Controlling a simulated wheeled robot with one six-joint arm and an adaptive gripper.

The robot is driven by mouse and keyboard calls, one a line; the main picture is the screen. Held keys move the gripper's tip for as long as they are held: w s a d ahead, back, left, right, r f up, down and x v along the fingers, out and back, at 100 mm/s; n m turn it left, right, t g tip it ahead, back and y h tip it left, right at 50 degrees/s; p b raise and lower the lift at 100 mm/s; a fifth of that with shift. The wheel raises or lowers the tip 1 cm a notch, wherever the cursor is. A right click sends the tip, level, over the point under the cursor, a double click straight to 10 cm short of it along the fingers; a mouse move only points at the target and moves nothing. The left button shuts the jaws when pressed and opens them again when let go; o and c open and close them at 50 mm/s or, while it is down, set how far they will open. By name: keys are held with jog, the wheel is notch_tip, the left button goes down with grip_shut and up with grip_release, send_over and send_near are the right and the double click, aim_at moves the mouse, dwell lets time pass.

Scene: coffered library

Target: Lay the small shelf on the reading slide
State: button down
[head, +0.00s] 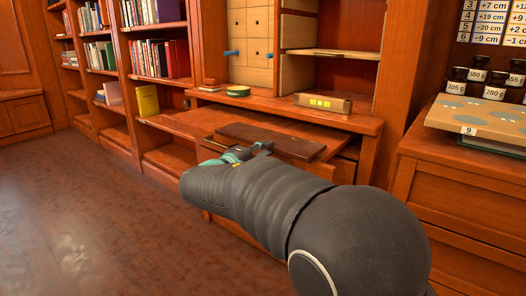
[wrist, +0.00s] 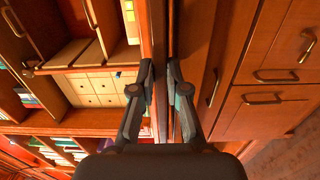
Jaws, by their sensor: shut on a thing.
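The small shelf appears to be the dark brown board (head: 285,142), seen flat in the head view. My gripper (head: 250,151) is shut on its near edge. In the wrist view my gripper (wrist: 161,75) has its two fingers close together on either side of a thin board edge. The reading slide (head: 196,122) is the reddish-brown wooden surface extending from the cabinet, under and behind the board. I cannot tell whether the board touches the slide or hangs just above it. My arm hides the slide's near side.
On the ledge behind stand a green round tin (head: 238,91) and a brown box with yellow squares (head: 322,103). A cabinet with pale drawers (head: 250,45) rises above. Bookshelves (head: 160,58) stand left. A counter with jars and a pale board (head: 480,118) is right. Floor at left is clear.

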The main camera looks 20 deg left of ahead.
jog(key=shift+f, duration=0.45)
dwell(0.5)
jog(key=shift+c, duration=0.6)
grip_release()
jog(key=shift+f, duration=0.1)
jog(key=v, duration=1.1)
dwell(1.0)
jog(key=shift+s, duration=0.15)
jog(key=v, duration=1.1)
jog(key=shift+s+r, duration=0.2)
jog(key=shift+s, duration=0.2)
